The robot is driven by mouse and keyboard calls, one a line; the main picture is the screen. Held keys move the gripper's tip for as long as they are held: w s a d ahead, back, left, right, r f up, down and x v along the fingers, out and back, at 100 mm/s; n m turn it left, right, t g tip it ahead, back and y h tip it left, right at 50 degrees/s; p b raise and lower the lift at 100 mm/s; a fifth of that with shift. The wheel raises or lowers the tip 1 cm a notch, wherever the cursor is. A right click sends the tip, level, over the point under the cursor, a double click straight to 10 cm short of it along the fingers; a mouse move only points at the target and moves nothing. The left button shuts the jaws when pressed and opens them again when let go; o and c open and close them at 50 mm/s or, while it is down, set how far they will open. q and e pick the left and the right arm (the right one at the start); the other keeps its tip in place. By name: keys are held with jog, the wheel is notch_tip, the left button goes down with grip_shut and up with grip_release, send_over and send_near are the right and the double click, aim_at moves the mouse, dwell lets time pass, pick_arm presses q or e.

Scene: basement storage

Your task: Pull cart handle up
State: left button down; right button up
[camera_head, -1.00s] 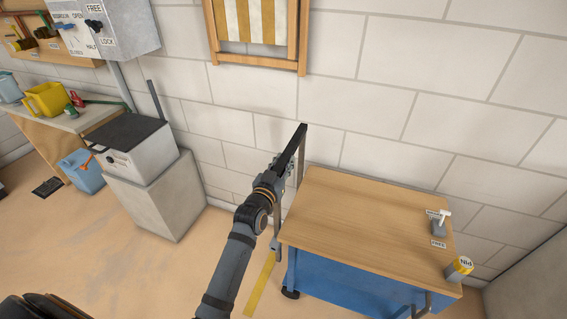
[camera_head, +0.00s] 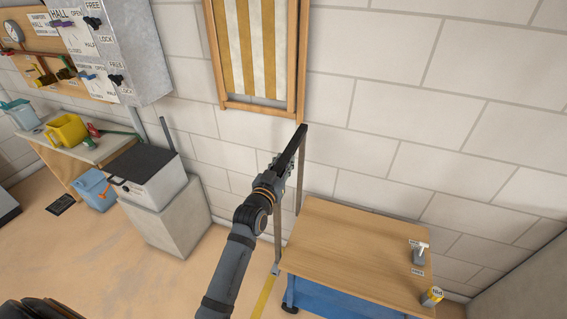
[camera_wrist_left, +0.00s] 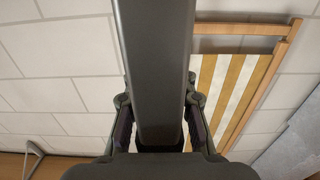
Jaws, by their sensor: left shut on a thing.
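The cart (camera_head: 345,245) has a wooden top and a blue body and stands against the wall at the lower right of the head view. Its handle (camera_head: 294,148) is a dark bar on metal uprights at the cart's left end, raised well above the top. My left gripper (camera_head: 275,172) is shut on this bar. In the left wrist view the dark grip (camera_wrist_left: 157,70) of the handle runs between the fingers of my left gripper (camera_wrist_left: 158,140). My right gripper is not in view.
A striped folding chair (camera_head: 258,50) hangs on the wall above the handle. A white box on a grey block (camera_head: 175,222) stands left. A yellow floor strip (camera_head: 263,295) lies beside the cart.

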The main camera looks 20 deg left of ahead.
pick_arm(q)
jog(key=shift+r, duration=0.55)
jog(key=c, duration=1.4)
grip_release()
jog(key=shift+o, duration=1.3)
jog(key=shift+f, duration=0.1)
jog(key=shift+o, duration=0.3)
jog(key=shift+f, duration=0.15)
jog(key=shift+f, duration=0.1)
jog(key=shift+s, duration=0.45)
jog(key=s, duration=1.1)
jog(key=shift+a, duration=0.2)
